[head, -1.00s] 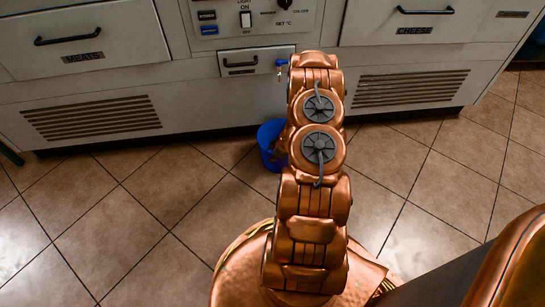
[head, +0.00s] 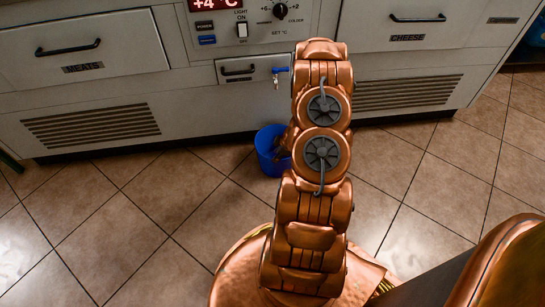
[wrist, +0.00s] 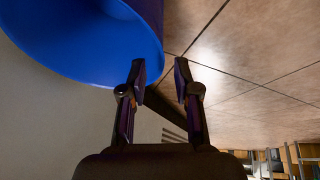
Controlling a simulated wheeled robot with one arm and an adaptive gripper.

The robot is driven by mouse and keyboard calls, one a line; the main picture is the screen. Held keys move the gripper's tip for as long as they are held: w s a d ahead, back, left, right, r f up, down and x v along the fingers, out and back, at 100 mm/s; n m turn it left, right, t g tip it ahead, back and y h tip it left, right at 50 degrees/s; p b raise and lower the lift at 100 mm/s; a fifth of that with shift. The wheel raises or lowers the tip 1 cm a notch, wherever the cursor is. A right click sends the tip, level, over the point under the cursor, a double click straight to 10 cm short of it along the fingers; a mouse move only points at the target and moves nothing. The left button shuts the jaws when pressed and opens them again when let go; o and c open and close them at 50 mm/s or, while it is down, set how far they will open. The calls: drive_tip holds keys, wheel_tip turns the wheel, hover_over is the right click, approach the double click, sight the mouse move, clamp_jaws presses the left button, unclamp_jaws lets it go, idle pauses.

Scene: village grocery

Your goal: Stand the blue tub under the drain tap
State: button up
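The blue tub (head: 270,163) stands upright on the tiled floor at the foot of the display case, partly hidden by my arm. The drain tap (head: 277,77), with a blue handle, sticks out of the case front above the tub in the picture; the head view does not settle whether it is directly overhead. In the wrist view the tub (wrist: 85,40) fills the upper left, its rim close to the left fingertip. My gripper (wrist: 160,78) is open, with floor showing between its fingers. Whether a finger touches the tub is unclear. My gripper is hidden behind my arm in the head view.
The display case (head: 190,100) runs across the back, with a meats drawer (head: 85,50), a cheese drawer (head: 408,25) and a control panel (head: 250,20). Tiled floor (head: 130,215) is clear to the left and right. Furniture legs (wrist: 295,158) show in the wrist view's lower right.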

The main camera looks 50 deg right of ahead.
drive_tip(key=d+r+m+g+h+p, duration=0.1)
drive_tip(key=d+r+g+h, duration=0.15)
drive_tip(key=r, duration=1.25)
drive_tip(key=s+a+r+m+g+h, duration=0.1)
drive_tip(key=a+r+h, duration=0.1)
drive_tip(key=r, duration=0.4)
drive_tip(key=s+a+r+m+h, duration=0.1)
drive_tip(key=a+r+m, duration=0.1)
drive_tip(key=r, duration=0.3)
drive_tip(key=s+a+r+g+y, duration=0.1)
drive_tip(key=s+a+r, duration=0.4)
drive_tip(key=s+a, duration=0.3)
drive_tip(key=s+a+r+m+g+y, duration=0.1)
drive_tip(key=s+a+r, duration=0.4)
drive_tip(key=a, duration=0.9)
drive_tip(key=s+a+r+m+g+y, duration=0.1)
drive_tip(key=s+a+r, duration=0.4)
drive_tip(key=s+a, duration=0.6)
drive_tip(key=shift+r+g+y, duration=0.35)
drive_tip(key=shift+g+y, duration=0.5)
drive_tip(key=shift+g, duration=0.1)
drive_tip(key=shift+w+r, duration=0.1)
